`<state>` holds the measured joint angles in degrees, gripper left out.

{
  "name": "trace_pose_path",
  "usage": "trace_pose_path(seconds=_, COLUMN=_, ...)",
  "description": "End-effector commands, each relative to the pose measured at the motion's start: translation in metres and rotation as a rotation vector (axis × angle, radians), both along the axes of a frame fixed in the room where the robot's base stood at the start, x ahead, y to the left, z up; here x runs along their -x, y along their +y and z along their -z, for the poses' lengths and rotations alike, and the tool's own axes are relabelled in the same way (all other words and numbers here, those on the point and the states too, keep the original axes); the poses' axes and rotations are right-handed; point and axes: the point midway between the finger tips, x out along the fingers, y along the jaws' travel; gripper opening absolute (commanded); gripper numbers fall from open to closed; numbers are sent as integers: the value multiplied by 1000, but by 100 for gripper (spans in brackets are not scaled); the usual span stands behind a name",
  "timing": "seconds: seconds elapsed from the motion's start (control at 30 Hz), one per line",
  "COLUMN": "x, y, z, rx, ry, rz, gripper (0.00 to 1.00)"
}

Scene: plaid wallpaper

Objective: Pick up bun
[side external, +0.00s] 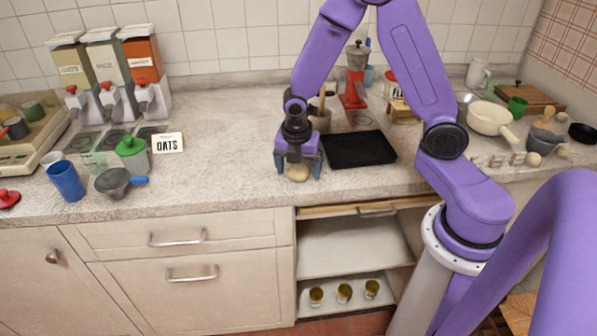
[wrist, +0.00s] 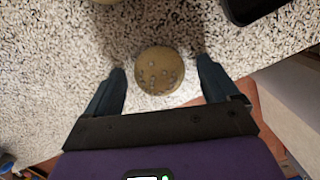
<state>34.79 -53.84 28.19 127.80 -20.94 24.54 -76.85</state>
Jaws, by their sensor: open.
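The bun (wrist: 160,70) is round and tan with darker spots on top. It sits on the speckled counter close to the front edge. In the side view the bun (side external: 298,173) shows low between my fingers, partly hidden by them. My gripper (side external: 298,170) points down over it. In the wrist view my gripper (wrist: 161,78) is open, with one dark finger on each side of the bun and a gap visible on both sides.
A black tray (side external: 359,149) lies just right of my gripper. A wooden bowl or mortar (side external: 320,120) stands behind it. An open shelf (side external: 350,247) is below the counter edge.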

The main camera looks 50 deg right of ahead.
Motion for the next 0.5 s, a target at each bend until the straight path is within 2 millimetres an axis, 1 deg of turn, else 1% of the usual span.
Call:
trace_pose_path(seconds=0.03, x=0, y=0, z=0, rx=0, ry=0, rz=0, gripper=88)
trace_pose_path(seconds=0.07, x=0, y=0, z=0, rx=0, ry=0, rz=0, gripper=82)
trace_pose_path(seconds=0.1, x=0, y=0, z=0, rx=0, ry=0, rz=0, gripper=69)
trace_pose_path(seconds=0.17, x=0, y=0, z=0, rx=0, ry=0, rz=0, gripper=49)
trace_pose_path(seconds=0.2, x=0, y=0, z=0, rx=0, ry=0, rz=0, gripper=36)
trace_pose_path(seconds=0.23, x=0, y=0, z=0, rx=0, ry=0, rz=0, gripper=29)
trace_pose_path(seconds=0.5, x=0, y=0, z=-1, rx=0, ry=0, rz=0, gripper=28)
